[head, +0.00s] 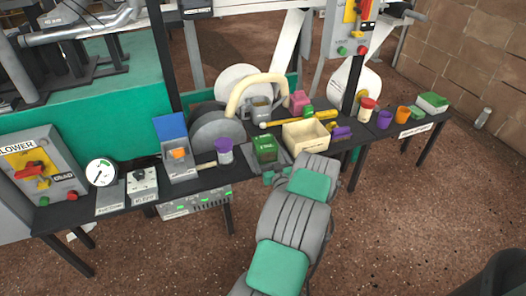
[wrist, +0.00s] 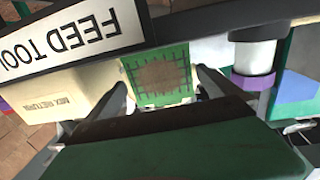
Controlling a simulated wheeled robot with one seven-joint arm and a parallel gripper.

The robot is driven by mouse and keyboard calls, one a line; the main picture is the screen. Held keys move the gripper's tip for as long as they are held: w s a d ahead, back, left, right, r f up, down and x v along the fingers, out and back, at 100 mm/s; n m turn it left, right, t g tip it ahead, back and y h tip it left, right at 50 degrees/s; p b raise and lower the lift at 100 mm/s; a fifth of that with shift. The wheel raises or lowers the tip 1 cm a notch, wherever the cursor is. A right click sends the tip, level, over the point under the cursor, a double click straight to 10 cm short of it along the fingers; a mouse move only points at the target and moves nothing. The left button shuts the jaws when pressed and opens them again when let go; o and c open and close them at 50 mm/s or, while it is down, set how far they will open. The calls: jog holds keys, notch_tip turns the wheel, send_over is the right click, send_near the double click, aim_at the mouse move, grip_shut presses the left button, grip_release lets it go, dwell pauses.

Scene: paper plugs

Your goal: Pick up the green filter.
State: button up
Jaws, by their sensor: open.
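The green filter (wrist: 158,76), a square green frame around a brown grid mesh, shows in the wrist view beyond and between my fingers. In the head view a green piece with a white label (head: 266,148), apparently the same filter, stands near the bench's front edge, left of the cream tray. My gripper (wrist: 162,92) is open, with one dark finger on each side of the filter in the wrist view. I cannot tell whether the fingers touch it. The lower part of the filter is hidden behind my gripper's body.
The cream tray (head: 305,136) stands close on the right, and a purple-banded cup (head: 224,152) on the left. A grey wheel (head: 217,130) and a yellow bar (head: 298,119) lie behind. A "FEED TOOLS" label (wrist: 75,40) is close in the wrist view. Open floor lies in front.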

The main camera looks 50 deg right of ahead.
jog(key=b+x, duration=0.1)
jog(key=x, duration=0.4)
jog(key=shift+c, duration=0.6)
jog(key=c, duration=1.2)
jog(key=shift+r, duration=0.1)
jog(key=shift+c, duration=0.4)
jog(key=shift+r, duration=0.1)
